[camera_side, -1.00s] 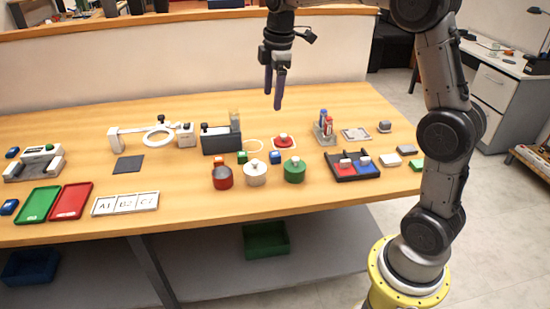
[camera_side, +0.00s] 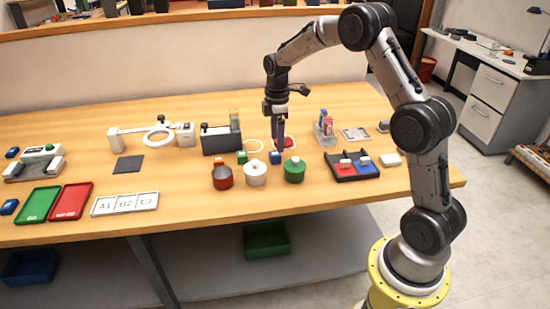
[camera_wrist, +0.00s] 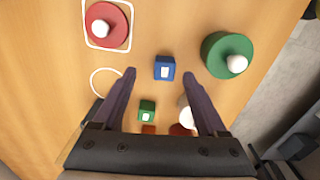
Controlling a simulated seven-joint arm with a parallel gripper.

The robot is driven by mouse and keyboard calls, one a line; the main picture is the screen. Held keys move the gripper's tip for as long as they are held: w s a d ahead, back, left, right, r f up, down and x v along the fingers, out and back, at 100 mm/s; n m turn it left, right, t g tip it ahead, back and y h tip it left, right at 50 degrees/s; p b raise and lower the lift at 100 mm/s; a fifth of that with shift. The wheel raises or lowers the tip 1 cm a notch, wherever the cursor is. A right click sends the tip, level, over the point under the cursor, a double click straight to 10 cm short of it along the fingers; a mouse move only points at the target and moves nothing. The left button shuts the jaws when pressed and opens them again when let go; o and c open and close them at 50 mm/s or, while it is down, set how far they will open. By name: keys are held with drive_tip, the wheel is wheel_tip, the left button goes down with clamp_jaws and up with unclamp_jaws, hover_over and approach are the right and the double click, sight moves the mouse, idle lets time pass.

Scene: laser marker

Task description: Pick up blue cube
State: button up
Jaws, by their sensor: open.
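The blue cube (camera_side: 275,157) stands on the wooden table, behind the white and green round-knobbed pots. It also shows in the wrist view (camera_wrist: 165,68), with a small white mark on it, just beyond and between the fingertips. My gripper (camera_side: 279,141) points down close above and behind the cube. In the wrist view my gripper (camera_wrist: 160,74) has its two dark fingers spread wide, with nothing held between them.
A green cube (camera_wrist: 147,110) lies near the blue one. A green pot (camera_wrist: 228,55), a white pot (camera_side: 255,174) and a red pot (camera_side: 222,177) stand close in front. A red round piece (camera_wrist: 108,24) lies on a white-outlined square. A black tray (camera_side: 352,177) is to the right.

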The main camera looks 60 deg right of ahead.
sight(275, 158)
drive_tip(key=shift+s+a+f, duration=0.15)
drive_tip(key=shift+f, duration=1.2)
drive_tip(key=shift+s+a+f, duration=0.1)
drive_tip(key=shift+a+f, duration=0.05)
drive_tip(key=shift+f, duration=1.15)
clamp_jaws()
